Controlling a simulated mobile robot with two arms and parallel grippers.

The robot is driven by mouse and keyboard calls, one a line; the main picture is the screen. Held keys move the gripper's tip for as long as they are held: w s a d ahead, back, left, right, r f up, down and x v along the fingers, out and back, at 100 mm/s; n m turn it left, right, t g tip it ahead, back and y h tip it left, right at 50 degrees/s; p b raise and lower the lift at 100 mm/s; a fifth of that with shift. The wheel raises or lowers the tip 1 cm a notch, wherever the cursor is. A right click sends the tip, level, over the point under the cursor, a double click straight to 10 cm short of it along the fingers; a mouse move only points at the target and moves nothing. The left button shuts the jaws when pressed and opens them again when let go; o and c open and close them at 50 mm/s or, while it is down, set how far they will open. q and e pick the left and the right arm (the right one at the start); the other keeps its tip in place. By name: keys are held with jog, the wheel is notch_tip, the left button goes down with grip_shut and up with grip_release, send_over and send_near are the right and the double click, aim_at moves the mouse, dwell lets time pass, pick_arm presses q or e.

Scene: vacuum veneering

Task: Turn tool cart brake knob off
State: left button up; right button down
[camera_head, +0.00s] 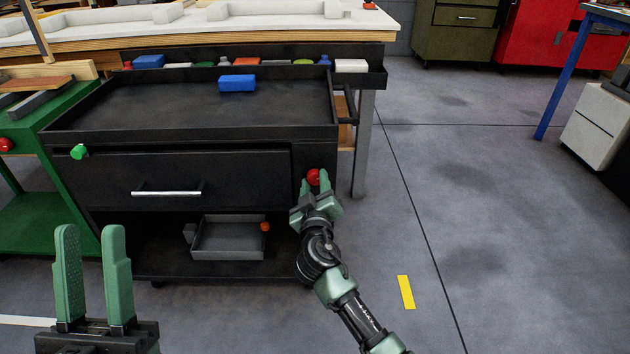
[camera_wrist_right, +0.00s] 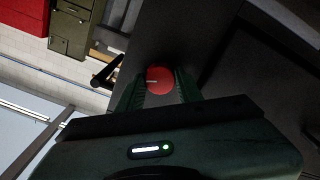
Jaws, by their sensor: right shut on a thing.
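The black tool cart (camera_head: 95,136) stands in front of me with a drawer and an open top tray. Its red round brake knob (camera_head: 313,176) is on the right end of the front face. My right gripper (camera_head: 314,186) is at the knob, shut on it. In the right wrist view the red knob (camera_wrist_right: 160,80) sits between the fingertips, with a small pale mark on its left side. My left gripper (camera_head: 91,250) is open and empty at the lower left, apart from the cart, with its fingers pointing up.
A green knob (camera_head: 79,152) is at the drawer's left. A blue block (camera_head: 237,83) lies in the cart's tray. A grey bin (camera_head: 228,239) sits on the lower shelf. A green cart (camera_head: 50,205) stands left. The floor to the right is clear around a yellow strip (camera_head: 405,292).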

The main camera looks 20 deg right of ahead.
jog(key=n+p, duration=0.1)
jog(key=n, duration=0.2)
jog(key=shift+n, duration=0.4)
pick_arm(q)
jog(key=w+f+g+y+p, duration=0.2)
jog(key=w+f+g+y, duration=0.1)
jog(key=w+f+g, duration=0.55)
pick_arm(e)
jog(key=n, duration=0.3)
jog(key=shift+n, duration=0.3)
jog(key=n+p, duration=0.1)
jog(key=n, duration=0.1)
jog(key=shift+n, duration=0.4)
jog(key=n+p, duration=0.1)
jog(key=n, duration=0.1)
jog(key=shift+n, duration=0.4)
pick_arm(q)
jog(key=s+a+f+g+y, duration=0.1)
jog(key=f+g, duration=0.2)
jog(key=f, duration=0.4)
jog(key=s+a+f+g+y, duration=0.1)
jog(key=s+f+g, duration=0.1)
jog(key=f, duration=0.5)
jog(key=shift+s+f+n+g, duration=0.2)
jog(key=shift+s+n+g, duration=0.1)
jog(key=shift+g, duration=0.35)
pick_arm(e)
jog(key=shift+a+f+n, duration=0.1)
jog(key=shift+n, duration=0.3)
